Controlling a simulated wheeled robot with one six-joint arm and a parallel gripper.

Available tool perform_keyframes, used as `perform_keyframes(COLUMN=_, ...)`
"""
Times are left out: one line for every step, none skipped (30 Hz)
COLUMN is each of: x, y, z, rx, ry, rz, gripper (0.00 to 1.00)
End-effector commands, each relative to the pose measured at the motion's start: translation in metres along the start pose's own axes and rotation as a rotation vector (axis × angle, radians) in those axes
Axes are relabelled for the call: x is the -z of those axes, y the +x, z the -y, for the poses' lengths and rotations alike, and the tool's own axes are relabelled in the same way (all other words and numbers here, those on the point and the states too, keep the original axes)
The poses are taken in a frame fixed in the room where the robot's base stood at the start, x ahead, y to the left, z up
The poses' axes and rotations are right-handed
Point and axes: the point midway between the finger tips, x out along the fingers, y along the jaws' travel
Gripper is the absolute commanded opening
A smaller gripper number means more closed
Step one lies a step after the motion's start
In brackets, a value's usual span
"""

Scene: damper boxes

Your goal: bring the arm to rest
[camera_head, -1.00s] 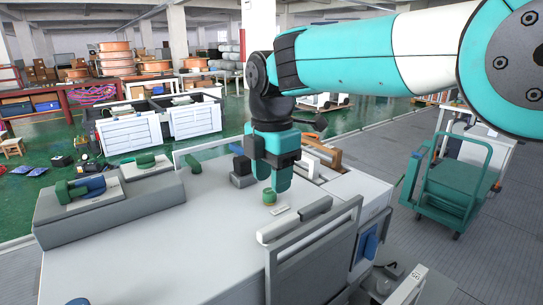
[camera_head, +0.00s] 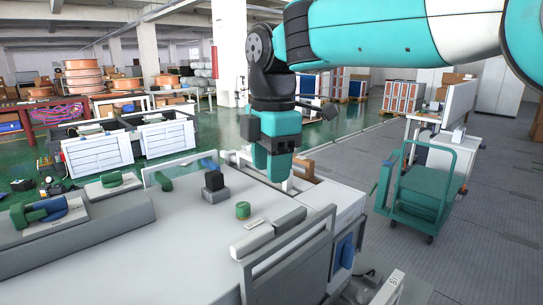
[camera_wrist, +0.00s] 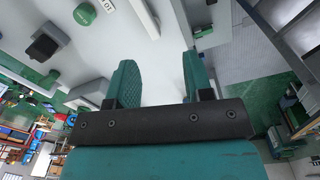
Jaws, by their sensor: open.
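My gripper (camera_head: 273,172) hangs from my teal arm, pointing down above the right part of the grey worktop (camera_head: 190,245). In the wrist view my gripper (camera_wrist: 158,80) shows two teal fingers standing apart with nothing between them. A small green cylinder (camera_head: 243,210) stands on the worktop below and left of the fingers, apart from them; it also shows at the top of the wrist view (camera_wrist: 84,14). A black block on a grey base (camera_head: 214,187) stands further left.
A grey fixture (camera_head: 75,240) with green and blue parts (camera_head: 40,212) lies along the left of the worktop. A metal frame (camera_head: 290,265) rises at the front right. A green trolley (camera_head: 420,190) stands on the floor to the right. The middle of the worktop is clear.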

Motion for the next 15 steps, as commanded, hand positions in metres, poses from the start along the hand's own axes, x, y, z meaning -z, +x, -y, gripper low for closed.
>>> perform_keyframes(x=-0.015, y=0.005, z=0.019, rx=-0.008, ry=0.102, rz=-0.011, gripper=0.47)
perform_keyframes(x=-0.023, y=0.008, z=0.03, rx=-0.013, ry=0.172, rz=-0.02, gripper=0.47)
perform_keyframes(x=-0.032, y=0.013, z=0.047, rx=-0.019, ry=0.265, rz=-0.034, gripper=0.47)
perform_keyframes(x=-0.038, y=0.017, z=0.06, rx=-0.022, ry=0.335, rz=-0.047, gripper=0.47)
perform_keyframes(x=-0.043, y=0.021, z=0.073, rx=-0.025, ry=0.406, rz=-0.06, gripper=0.47)
perform_keyframes(x=-0.049, y=0.027, z=0.091, rx=-0.027, ry=0.501, rz=-0.08, gripper=0.47)
perform_keyframes(x=-0.052, y=0.032, z=0.106, rx=-0.027, ry=0.573, rz=-0.096, gripper=0.47)
perform_keyframes(x=-0.054, y=0.038, z=0.12, rx=-0.026, ry=0.644, rz=-0.114, gripper=0.47)
perform_keyframes(x=-0.057, y=0.046, z=0.14, rx=-0.023, ry=0.743, rz=-0.138, gripper=0.47)
perform_keyframes(x=-0.058, y=0.052, z=0.155, rx=-0.019, ry=0.816, rz=-0.157, gripper=0.47)
perform_keyframes(x=-0.058, y=0.059, z=0.17, rx=-0.014, ry=0.887, rz=-0.178, gripper=0.47)
perform_keyframes(x=-0.057, y=0.068, z=0.19, rx=-0.004, ry=0.981, rz=-0.204, gripper=0.47)
perform_keyframes(x=-0.055, y=0.074, z=0.203, rx=0.003, ry=1.048, rz=-0.223, gripper=0.47)
perform_keyframes(x=-0.053, y=0.081, z=0.216, rx=0.011, ry=1.112, rz=-0.243, gripper=0.47)
perform_keyframes(x=-0.051, y=0.088, z=0.232, rx=0.023, ry=1.19, rz=-0.266, gripper=0.47)
